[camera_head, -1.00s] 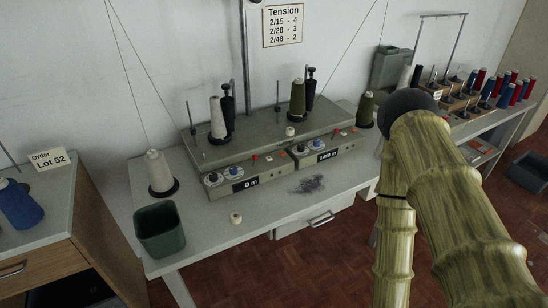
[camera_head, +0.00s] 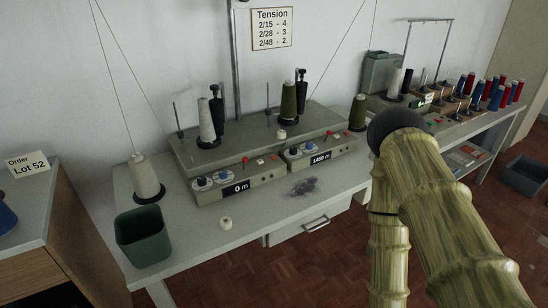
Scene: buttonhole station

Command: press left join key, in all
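The grey-green winding machine (camera_head: 262,190) stands on the white table in the middle of the view. Its left front panel has a display (camera_head: 236,189) reading 0 m, two dials (camera_head: 203,182), a red-tipped part (camera_head: 245,160) and small pale and red keys (camera_head: 260,161). The keys are too small to read, so I cannot tell which is the join key. The right panel has a similar layout, with its own display (camera_head: 320,158). My bamboo-textured arm fills the right side, bent at a dark round joint, well right of the left panel. My gripper is not in view.
A dark green bin (camera_head: 143,240) and a white cone (camera_head: 146,178) stand left of the machine. A small pale spool (camera_head: 226,223) and grey fluff (camera_head: 303,187) lie in front. A cabinet (camera_head: 60,225) stands at the left. A cone rack (camera_head: 460,108) is behind my arm.

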